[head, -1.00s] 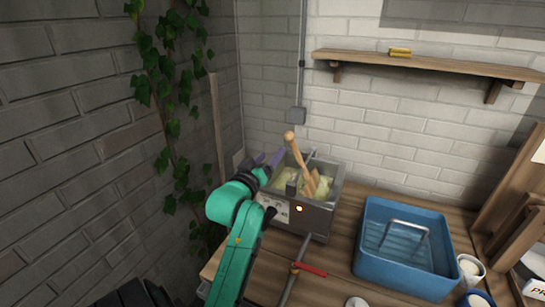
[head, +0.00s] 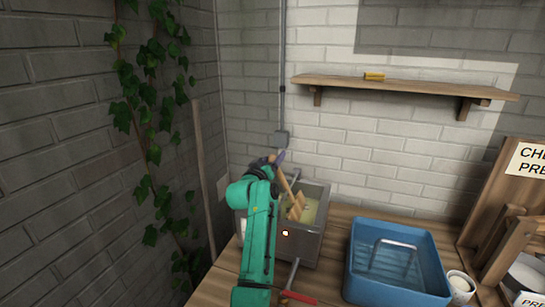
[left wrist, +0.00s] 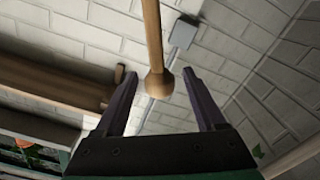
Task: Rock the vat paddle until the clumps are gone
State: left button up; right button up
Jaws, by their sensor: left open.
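The grey metal vat (head: 300,247) stands on the wooden bench against the corner wall, with a small lit orange light on its front. Pale yellow-green contents (head: 312,209) show inside; clumps are too small to tell apart. The wooden paddle (head: 296,208) leans in the vat, its handle tilted up to the left. My left gripper (head: 276,158) is open at the top of the handle. In the left wrist view the paddle's round knob (left wrist: 158,83) shows between the open fingertips (left wrist: 153,75), with space on both sides. My right gripper is not in view.
A blue tub (head: 395,285) with a metal handle stands to the right of the vat, with a white cup (head: 460,283) beside it. A red-handled tool (head: 298,298) lies in front. A wall shelf (head: 400,86) holds a yellow block (head: 374,76). Ivy (head: 150,120) hangs on the left wall.

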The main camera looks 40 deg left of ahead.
pick_arm(q)
grip_shut()
dwell(1.4)
